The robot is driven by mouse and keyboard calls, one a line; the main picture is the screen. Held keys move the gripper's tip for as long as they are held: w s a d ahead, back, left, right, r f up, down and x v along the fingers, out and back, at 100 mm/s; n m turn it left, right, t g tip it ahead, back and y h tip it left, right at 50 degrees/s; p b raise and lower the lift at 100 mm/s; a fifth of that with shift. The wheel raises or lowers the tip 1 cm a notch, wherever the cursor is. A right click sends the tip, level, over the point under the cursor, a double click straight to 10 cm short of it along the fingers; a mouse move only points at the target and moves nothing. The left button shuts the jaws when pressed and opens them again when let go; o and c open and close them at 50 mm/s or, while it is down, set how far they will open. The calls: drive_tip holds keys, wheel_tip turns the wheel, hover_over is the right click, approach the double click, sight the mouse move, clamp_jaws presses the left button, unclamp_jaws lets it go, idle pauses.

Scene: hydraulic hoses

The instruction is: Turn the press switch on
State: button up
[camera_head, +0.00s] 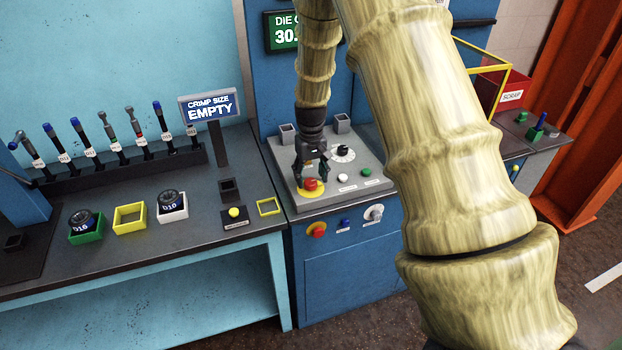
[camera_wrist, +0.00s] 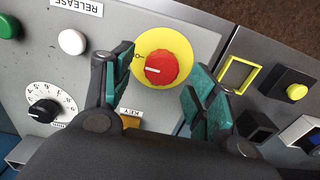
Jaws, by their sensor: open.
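A round red knob (camera_head: 310,185) with a white line on its face sits on a yellow disc on the top of the grey control panel (camera_head: 283,166). In the wrist view the red knob (camera_wrist: 162,69) shows between my fingers. My gripper (camera_head: 311,170) points down over it, open; in the wrist view my gripper (camera_wrist: 158,85) has one green-padded finger on each side of the knob. I cannot tell whether either finger touches it.
A numbered dial (camera_wrist: 43,110), a white button (camera_wrist: 72,42) and a green button (camera_wrist: 8,27) share the panel top. A "CRIMP SIZE EMPTY" display (camera_head: 209,107) stands left. The workbench (camera_head: 120,262) holds fittings and coloured trays. A red scrap bin (camera_head: 505,90) is at right.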

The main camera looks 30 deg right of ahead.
sight(311, 181)
wheel_tip(311, 181, up, 10)
drive_tip(key=shift+r, duration=0.15)
idle(0.3)
idle(0.4)
